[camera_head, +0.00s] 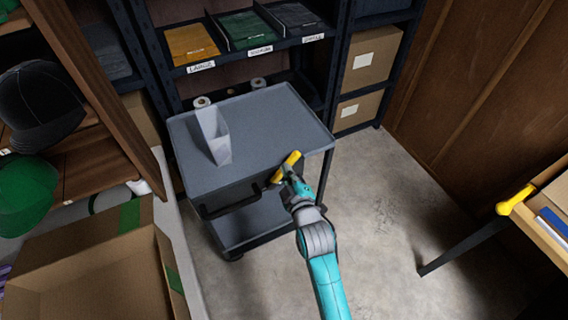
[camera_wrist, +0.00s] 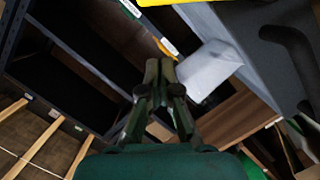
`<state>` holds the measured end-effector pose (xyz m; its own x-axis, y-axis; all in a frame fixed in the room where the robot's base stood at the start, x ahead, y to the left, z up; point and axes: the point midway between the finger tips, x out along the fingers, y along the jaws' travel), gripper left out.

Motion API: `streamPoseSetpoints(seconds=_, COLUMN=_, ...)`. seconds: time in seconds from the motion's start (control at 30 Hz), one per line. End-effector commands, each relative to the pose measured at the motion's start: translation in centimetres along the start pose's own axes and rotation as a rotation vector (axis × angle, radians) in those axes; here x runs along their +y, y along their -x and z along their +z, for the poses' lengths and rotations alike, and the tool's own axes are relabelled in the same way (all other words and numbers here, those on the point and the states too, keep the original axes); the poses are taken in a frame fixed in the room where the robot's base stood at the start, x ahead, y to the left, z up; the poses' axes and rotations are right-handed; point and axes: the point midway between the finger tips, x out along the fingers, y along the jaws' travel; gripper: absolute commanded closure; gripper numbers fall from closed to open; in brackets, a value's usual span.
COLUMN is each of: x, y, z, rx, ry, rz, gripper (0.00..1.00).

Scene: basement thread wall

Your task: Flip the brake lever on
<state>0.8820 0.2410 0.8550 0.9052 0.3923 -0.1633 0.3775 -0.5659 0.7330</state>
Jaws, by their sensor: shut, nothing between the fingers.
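A short yellow lever (camera_head: 287,165) is at the front right edge of the grey cart (camera_head: 255,110); I take it for the brake lever. It slants up to the right. My gripper (camera_head: 283,175) is right at it in the head view, shut and with nothing held. The gripper hides part of the lever's lower end. In the wrist view my fingertips (camera_wrist: 160,66) are together, and a small yellow piece shows just beyond them. I cannot tell whether they touch the lever.
A grey-white angular holder (camera_head: 214,135) stands on the cart top. Shelves with folded shirts (camera_head: 245,32) are behind. An open cardboard box (camera_head: 90,270) is front left. A table with a yellow handle (camera_head: 513,200) at its edge is right. Concrete floor (camera_head: 395,200) is clear between.

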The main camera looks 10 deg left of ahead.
Motion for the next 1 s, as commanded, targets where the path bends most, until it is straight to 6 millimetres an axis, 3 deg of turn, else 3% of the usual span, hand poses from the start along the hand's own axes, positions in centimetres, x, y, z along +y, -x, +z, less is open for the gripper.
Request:
streamPoseSetpoints(seconds=0.1, x=-0.1, y=2.2, z=0.1, rx=-0.001, ry=0.0, rz=-0.001, gripper=1.0)
streamPoseSetpoints(seconds=0.33, x=-0.1, y=4.5, z=0.0, rx=0.0, ry=0.0, rz=0.0, gripper=1.0)
streamPoseSetpoints(seconds=1.0, x=0.0, y=5.0, z=0.0, rx=0.0, ry=0.0, rz=0.0, gripper=1.0)
